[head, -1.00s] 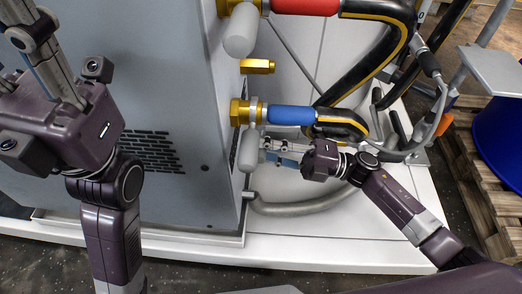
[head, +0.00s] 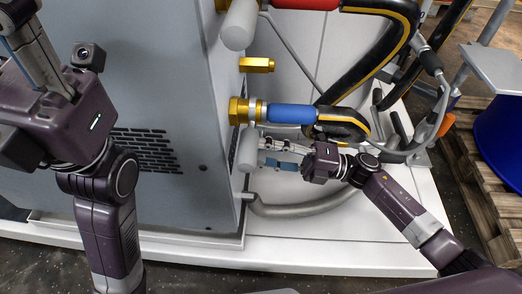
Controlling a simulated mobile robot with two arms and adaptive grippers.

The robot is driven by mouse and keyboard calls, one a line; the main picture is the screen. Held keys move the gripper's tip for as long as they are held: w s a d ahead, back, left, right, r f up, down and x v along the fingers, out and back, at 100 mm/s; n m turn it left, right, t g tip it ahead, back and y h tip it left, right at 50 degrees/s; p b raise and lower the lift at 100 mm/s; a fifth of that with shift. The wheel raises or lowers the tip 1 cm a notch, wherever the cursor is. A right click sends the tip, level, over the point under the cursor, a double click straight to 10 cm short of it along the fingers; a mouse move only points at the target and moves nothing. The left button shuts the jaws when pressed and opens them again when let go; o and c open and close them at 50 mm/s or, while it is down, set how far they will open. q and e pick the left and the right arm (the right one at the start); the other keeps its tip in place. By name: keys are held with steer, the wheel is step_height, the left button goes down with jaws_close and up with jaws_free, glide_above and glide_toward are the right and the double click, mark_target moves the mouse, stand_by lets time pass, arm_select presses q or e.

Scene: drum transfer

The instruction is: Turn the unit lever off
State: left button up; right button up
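The grey unit (head: 160,60) fills the middle left of the head view, with a vent grille on its side. Brass fittings stick out of its right side, one joined to a hose with a blue sleeve (head: 290,114). Below it hangs a light grey cylindrical handle (head: 247,150), which may be the lever. My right gripper (head: 266,153) is at this handle from the right, its fingertips close to or touching it; whether they grip it is unclear. My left gripper (head: 22,45) is raised in front of the unit at the upper left, its fingertips cut off by the frame.
A second grey handle (head: 239,25) and a hose with a red sleeve (head: 305,3) are above. Black hoses with yellow stripes (head: 385,60) run close above my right arm. A blue drum (head: 500,140) stands on a wooden pallet (head: 480,200) at the right.

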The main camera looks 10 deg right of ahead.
steer(key=v, duration=1.2)
steer(key=shift+s, duration=0.1)
stand_by(0.4)
